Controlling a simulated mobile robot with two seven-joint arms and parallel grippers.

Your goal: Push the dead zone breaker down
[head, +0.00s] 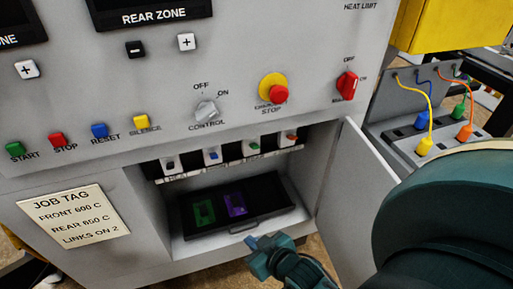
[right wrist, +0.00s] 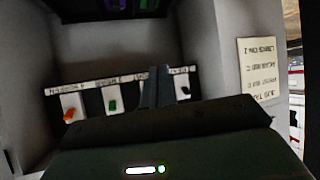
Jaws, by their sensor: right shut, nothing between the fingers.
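A row of several breakers sits in the open lower compartment of the furnace cabinet. In the head view, left to right, they have a black toggle (head: 170,164), a blue toggle (head: 212,155), a green toggle (head: 254,148) and an orange-red toggle (head: 291,138). Their labels are too small to read, so I cannot tell which is the dead zone breaker. My right gripper (head: 268,250) is shut and empty, in front of the compartment and below the breakers in the head view. In the right wrist view its fingers (right wrist: 155,86) partly cover the row, near the blue breaker. My left gripper is out of view.
A black tray (head: 270,205) with a green and a purple piece lies under the breakers. The open compartment door (head: 358,195) stands on the right, close to my right arm. A job tag (head: 70,218) is on the panel at left. Knobs and buttons are above.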

